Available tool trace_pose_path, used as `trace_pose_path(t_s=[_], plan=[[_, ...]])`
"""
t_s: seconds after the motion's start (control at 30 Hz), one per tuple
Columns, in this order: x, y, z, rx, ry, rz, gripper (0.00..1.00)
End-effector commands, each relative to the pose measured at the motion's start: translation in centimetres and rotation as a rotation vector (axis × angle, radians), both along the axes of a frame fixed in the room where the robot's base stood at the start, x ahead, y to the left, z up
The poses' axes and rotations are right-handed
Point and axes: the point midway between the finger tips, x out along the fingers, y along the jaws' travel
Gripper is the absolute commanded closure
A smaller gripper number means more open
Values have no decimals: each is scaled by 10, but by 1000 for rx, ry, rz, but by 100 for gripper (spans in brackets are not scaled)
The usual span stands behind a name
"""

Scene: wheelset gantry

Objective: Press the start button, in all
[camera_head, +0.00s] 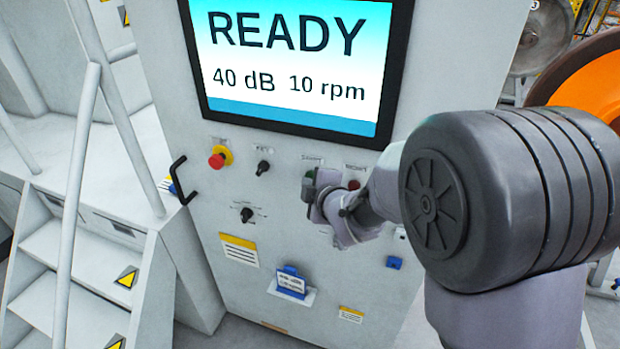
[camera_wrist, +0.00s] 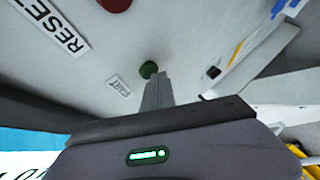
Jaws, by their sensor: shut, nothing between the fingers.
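The green start button (camera_wrist: 149,69) shows in the wrist view beside a "START" label (camera_wrist: 119,86). My gripper (camera_wrist: 155,80) is shut, with its fingertips at the button's edge in that view; whether they touch it or press it I cannot tell. In the head view my gripper (camera_head: 316,200) is at the panel front, and a green part of the start button (camera_head: 309,174) shows beside it. The screen (camera_head: 295,60) above reads "READY", "40 dB" and "10 rpm".
A "RESET" label (camera_wrist: 52,25) and a red button (camera_wrist: 115,4) are close by. A red emergency stop (camera_head: 217,159), a black key switch (camera_head: 263,167) and a rotary knob (camera_head: 246,214) are left on the panel. A black handle (camera_head: 181,182) and steps stand farther left.

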Motion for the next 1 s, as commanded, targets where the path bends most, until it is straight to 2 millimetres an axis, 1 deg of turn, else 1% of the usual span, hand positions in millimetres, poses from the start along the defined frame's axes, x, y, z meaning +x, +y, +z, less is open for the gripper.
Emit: trace_pose_path(t_s=[0.3,0.63,1.0], plan=[[4,-1,0,0,0,0,100],[3,-1,0,0,-1,0,100],[-12,4,-1,1,0,0,100]])
